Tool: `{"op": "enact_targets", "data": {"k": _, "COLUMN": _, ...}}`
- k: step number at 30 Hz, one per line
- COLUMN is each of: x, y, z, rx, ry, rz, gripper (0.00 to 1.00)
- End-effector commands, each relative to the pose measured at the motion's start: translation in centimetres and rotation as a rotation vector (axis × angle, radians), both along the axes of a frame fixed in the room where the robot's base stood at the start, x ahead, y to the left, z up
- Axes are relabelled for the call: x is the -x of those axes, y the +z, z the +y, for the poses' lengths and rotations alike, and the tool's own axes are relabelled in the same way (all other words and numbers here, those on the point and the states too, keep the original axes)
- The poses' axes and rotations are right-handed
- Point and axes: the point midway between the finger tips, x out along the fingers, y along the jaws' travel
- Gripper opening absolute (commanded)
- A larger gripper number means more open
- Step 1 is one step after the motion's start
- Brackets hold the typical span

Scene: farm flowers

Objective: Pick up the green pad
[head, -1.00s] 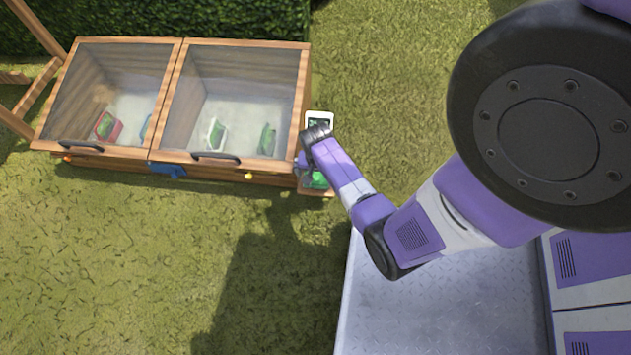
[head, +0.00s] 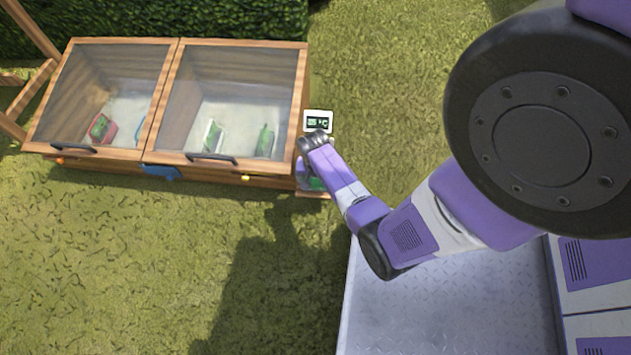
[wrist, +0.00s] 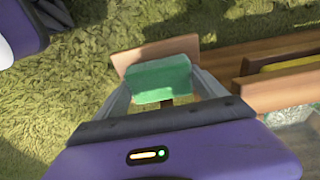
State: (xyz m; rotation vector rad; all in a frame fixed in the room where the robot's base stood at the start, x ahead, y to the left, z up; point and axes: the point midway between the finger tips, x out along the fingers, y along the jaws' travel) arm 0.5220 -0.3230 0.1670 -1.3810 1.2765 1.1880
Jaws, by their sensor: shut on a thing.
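The green pad (wrist: 161,79) is a small block between the two fingers of my gripper (wrist: 163,86) in the wrist view. My gripper is shut on it. A wooden piece shows behind and beneath the pad; I cannot tell whether the pad still touches it. In the head view my wrist is at the right end of the wooden planter box, and a bit of green (head: 317,184) shows beside it. The fingers are mostly hidden there by my arm.
The wooden box (head: 103,152) has two clear lids with several coloured pots inside. A small white display (head: 318,121) stands at its right end. In the wrist view a wooden edge (wrist: 265,92) with a yellow thing (wrist: 291,61) lies close on the right. Grass is open in front.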

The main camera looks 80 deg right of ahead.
Motion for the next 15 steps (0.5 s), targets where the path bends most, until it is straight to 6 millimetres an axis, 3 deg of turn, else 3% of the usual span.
{"op": "enact_targets", "data": {"k": 8, "x": 0.0, "y": 0.4, "z": 0.0, "rx": 0.001, "ry": 0.000, "rz": 0.000, "gripper": 0.43}}
{"op": "enact_targets", "data": {"k": 15, "x": 0.0, "y": 3.0, "z": 0.0, "rx": 0.001, "ry": 0.000, "rz": -0.001, "gripper": 0.43}}
